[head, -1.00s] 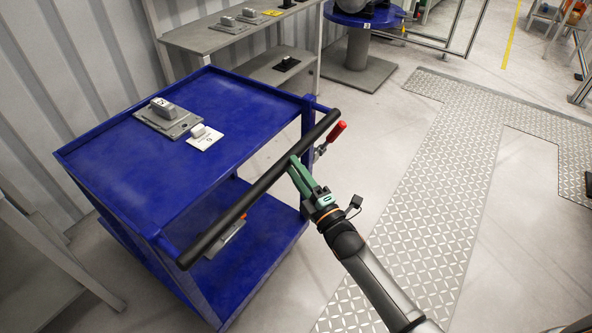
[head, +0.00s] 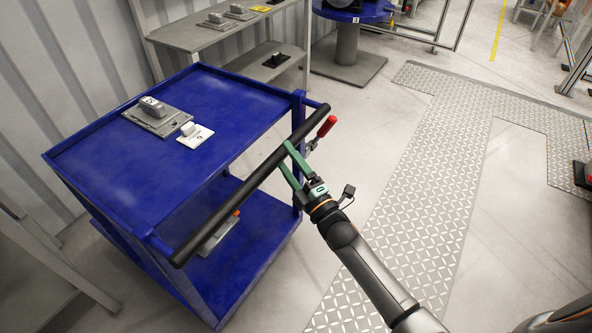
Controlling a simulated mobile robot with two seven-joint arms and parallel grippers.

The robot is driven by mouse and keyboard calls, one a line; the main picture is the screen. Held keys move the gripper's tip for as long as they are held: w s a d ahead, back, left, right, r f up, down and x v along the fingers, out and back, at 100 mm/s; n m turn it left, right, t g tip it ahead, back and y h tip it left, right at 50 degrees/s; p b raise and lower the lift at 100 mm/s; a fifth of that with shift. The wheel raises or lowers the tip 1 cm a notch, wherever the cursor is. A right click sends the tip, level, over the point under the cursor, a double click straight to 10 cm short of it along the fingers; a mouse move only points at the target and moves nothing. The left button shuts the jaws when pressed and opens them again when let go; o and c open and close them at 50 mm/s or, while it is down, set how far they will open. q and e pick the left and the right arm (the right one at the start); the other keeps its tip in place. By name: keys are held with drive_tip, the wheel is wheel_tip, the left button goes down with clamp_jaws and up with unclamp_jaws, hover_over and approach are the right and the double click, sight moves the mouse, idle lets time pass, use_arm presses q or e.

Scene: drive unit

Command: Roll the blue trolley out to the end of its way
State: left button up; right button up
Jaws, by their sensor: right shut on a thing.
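The blue trolley (head: 90,165) stands at the left of the head view, with an upper tray and a lower shelf (head: 250,262). Its black push handle (head: 230,205) runs along the side facing me. My right gripper (head: 288,160) has its green fingers on the handle, right of its middle, and is shut on it. The fingertips are partly hidden by the bar. A red-tipped lever (head: 326,126) sits beside the trolley's right corner post. My left gripper is not in view.
On the trolley's top lie a grey plate with a block (head: 155,116) and a small white piece (head: 194,134). A grey bench (head: 210,38) stands behind, against the corrugated wall. A grey table frame (head: 45,250) is close at the left.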

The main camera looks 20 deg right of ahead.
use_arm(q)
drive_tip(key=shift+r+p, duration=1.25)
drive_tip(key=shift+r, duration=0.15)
use_arm(e)
drive_tip(key=v, duration=1.4)
drive_tip(key=shift+s, duration=0.2)
drive_tip(key=shift+f, duration=0.1)
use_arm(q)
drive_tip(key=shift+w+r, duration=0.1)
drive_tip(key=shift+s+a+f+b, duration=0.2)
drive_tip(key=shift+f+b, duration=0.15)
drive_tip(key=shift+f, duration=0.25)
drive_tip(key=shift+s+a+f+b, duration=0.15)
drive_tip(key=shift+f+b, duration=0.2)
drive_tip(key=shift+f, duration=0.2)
use_arm(e)
drive_tip(key=v, duration=1.2)
drive_tip(key=shift+s, duration=0.25)
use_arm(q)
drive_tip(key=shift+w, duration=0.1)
use_arm(e)
drive_tip(key=shift+f, duration=0.1)
